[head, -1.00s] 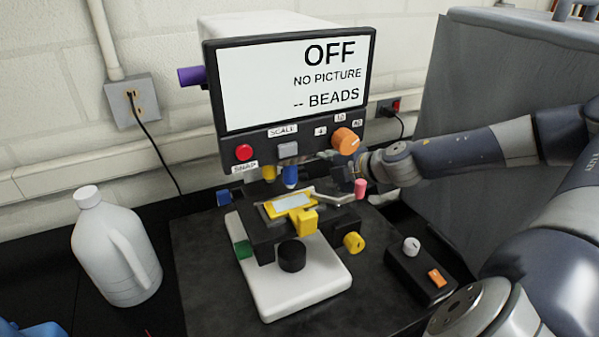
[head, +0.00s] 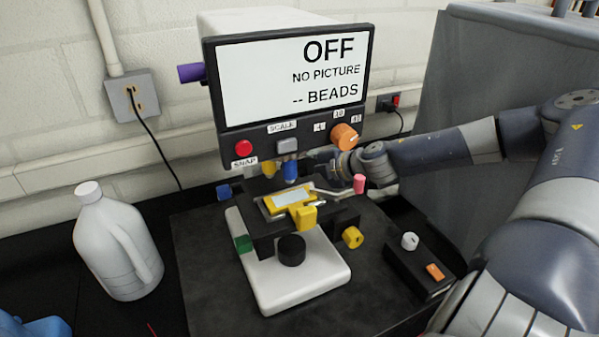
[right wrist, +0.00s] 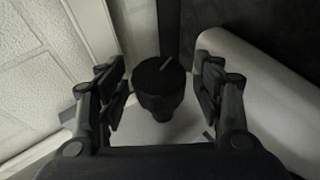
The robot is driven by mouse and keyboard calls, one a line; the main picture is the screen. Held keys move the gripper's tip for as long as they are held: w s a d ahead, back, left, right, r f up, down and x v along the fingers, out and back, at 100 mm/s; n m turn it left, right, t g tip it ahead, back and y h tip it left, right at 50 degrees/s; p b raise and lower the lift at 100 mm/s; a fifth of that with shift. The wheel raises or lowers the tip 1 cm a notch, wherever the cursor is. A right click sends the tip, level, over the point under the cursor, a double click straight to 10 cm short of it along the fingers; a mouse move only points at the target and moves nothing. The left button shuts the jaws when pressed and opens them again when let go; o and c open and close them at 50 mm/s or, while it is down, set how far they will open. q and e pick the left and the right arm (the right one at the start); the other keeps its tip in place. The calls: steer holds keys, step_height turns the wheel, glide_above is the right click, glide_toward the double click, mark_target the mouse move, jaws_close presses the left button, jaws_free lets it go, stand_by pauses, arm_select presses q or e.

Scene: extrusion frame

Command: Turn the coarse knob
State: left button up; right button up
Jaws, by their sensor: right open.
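A dark round knob (right wrist: 160,85) with a light pointer line on its face stands between the fingers of my right gripper (right wrist: 162,90) in the right wrist view. The fingers are open on both sides of it, with gaps left and right. In the head view the right gripper (head: 328,165) is under the monitor's right side, behind the microscope stage (head: 262,224), partly hidden. I cannot make out this dark knob in the head view. A black knob (head: 291,250) is at the microscope's front and a yellow knob (head: 352,237) at its right. My left gripper is not in view.
The monitor (head: 290,75) reads OFF and carries an orange knob (head: 344,137) just above my gripper. A pink-tipped lever (head: 360,184) is close below my wrist. A control box (head: 418,270) is at right, a white jug (head: 115,245) at left. The wall is close behind.

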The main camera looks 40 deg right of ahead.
steer(key=shift+c, duration=0.6)
steer(key=c, duration=0.9)
steer(key=shift+c, duration=0.2)
steer(key=shift+g+p, duration=0.3)
steer(key=shift+p, duration=0.15)
steer(key=o, duration=1.1)
steer(key=shift+c, duration=0.2)
